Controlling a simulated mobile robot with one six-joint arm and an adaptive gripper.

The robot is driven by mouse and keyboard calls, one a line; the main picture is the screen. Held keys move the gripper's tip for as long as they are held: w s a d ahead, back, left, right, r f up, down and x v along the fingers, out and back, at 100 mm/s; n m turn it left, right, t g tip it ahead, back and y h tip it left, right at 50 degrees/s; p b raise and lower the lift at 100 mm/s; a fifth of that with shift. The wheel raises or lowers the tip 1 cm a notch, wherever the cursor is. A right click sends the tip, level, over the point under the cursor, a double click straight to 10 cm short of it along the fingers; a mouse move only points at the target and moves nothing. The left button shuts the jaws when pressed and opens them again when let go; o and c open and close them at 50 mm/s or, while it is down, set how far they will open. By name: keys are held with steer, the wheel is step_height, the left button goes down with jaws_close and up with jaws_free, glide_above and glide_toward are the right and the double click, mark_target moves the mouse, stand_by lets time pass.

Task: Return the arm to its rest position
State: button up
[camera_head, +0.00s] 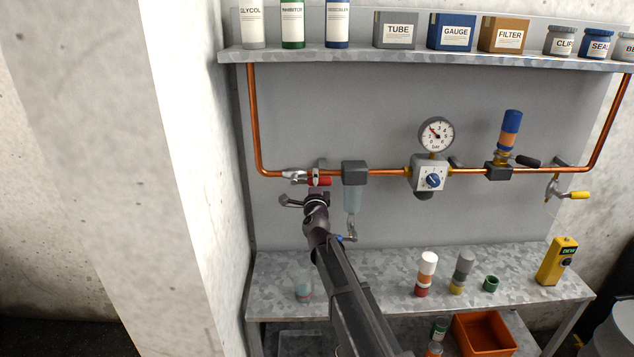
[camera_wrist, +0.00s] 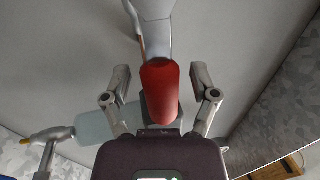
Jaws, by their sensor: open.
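My gripper (camera_head: 305,190) is at the left end of the copper pipe on the wall panel, at the red valve handle (camera_head: 322,181). In the wrist view my gripper (camera_wrist: 160,75) is open, with one finger on each side of the red handle (camera_wrist: 160,92). Gaps show between the fingers and the handle, so it is not gripped. My arm (camera_head: 350,290) reaches up to it from the bottom of the head view.
The filter bowl (camera_head: 353,198) hangs close to the right of my gripper. A pressure gauge (camera_head: 436,134) and regulator (camera_head: 428,177) sit further right. The shelf (camera_head: 420,58) is above; the metal bench (camera_head: 390,290) with a small clear cup (camera_head: 303,288) is below. A concrete pillar (camera_head: 150,150) stands left.

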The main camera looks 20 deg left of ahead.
steer(key=shift+d+m, duration=0.4)
steer(key=shift+d, duration=0.2)
steer(key=s+d+f+m+g+h, duration=0.1)
steer(key=d+f+m+g+h, duration=0.3)
steer(key=d+m, duration=0.75)
steer(key=s+d+f+m+h, duration=0.1)
steer(key=d+m+h, duration=0.5)
steer(key=d+m, duration=0.55)
steer(key=s+d+f+m+g+h, duration=0.1)
steer(key=d+f+m+h, duration=0.3)
steer(key=d+m, duration=0.75)
steer(key=s+d+f+m+g, duration=0.85)
steer(key=s+d+m, duration=0.3)
steer(key=d, duration=0.35)
steer(key=s+f+m+g+y, duration=0.2)
steer(key=s+m+y, duration=0.1)
steer(key=s+m, duration=0.2)
steer(key=s+f+m+g+y, duration=0.2)
steer(key=s+m+g+y, duration=0.1)
steer(key=s+m, duration=0.3)
steer(key=shift+s+f, duration=0.4)
steer(key=shift+s, duration=0.85)
